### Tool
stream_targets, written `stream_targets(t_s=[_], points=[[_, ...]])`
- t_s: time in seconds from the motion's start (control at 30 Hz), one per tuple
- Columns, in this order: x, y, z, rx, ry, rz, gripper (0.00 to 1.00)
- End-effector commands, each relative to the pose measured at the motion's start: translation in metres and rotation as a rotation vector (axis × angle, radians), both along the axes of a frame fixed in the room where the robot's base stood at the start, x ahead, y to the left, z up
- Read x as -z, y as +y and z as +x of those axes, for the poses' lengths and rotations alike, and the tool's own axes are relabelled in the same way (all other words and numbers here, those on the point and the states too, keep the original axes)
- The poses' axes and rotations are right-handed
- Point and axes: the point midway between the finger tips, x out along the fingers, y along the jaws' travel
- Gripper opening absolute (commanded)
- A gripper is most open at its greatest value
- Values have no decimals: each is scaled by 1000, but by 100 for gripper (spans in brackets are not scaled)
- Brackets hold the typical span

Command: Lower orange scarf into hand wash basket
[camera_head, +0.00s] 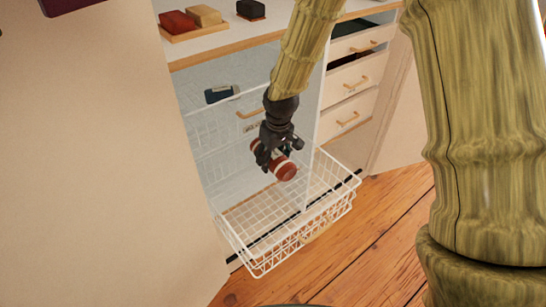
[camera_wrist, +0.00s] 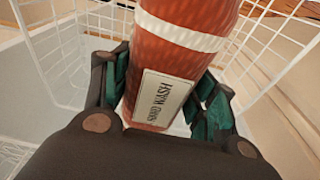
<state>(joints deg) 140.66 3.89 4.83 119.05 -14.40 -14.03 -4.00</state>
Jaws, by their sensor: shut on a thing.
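The orange scarf (camera_head: 285,171) is a rust-orange roll with white bands. In the wrist view the scarf (camera_wrist: 185,55) bears a white label reading "HAND WASH". My gripper (camera_head: 277,157) is shut around the roll, with dark green finger pads on both sides of it in the wrist view (camera_wrist: 166,88). The hand wash basket (camera_head: 305,231) is a white wire basket pulled out of the cabinet. The scarf is over the basket's open top, toward its back. White wire walls (camera_wrist: 75,45) flank it in the wrist view. I cannot tell whether the scarf touches the wire.
Another wire basket (camera_head: 205,125) sits higher in the cabinet, with a dark blue item (camera_head: 221,94) near it. Drawers (camera_head: 348,78) with wooden handles stand at the right. Folded items (camera_head: 178,22) lie on the top shelf. The wooden floor (camera_head: 370,260) in front is clear.

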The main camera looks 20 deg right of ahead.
Motion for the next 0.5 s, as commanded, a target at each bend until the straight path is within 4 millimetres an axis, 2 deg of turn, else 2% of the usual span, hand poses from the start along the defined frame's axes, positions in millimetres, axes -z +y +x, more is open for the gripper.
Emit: stream_targets(t_s=[0.5], points=[[13, 0, 0, 0, 1, 0, 31]])
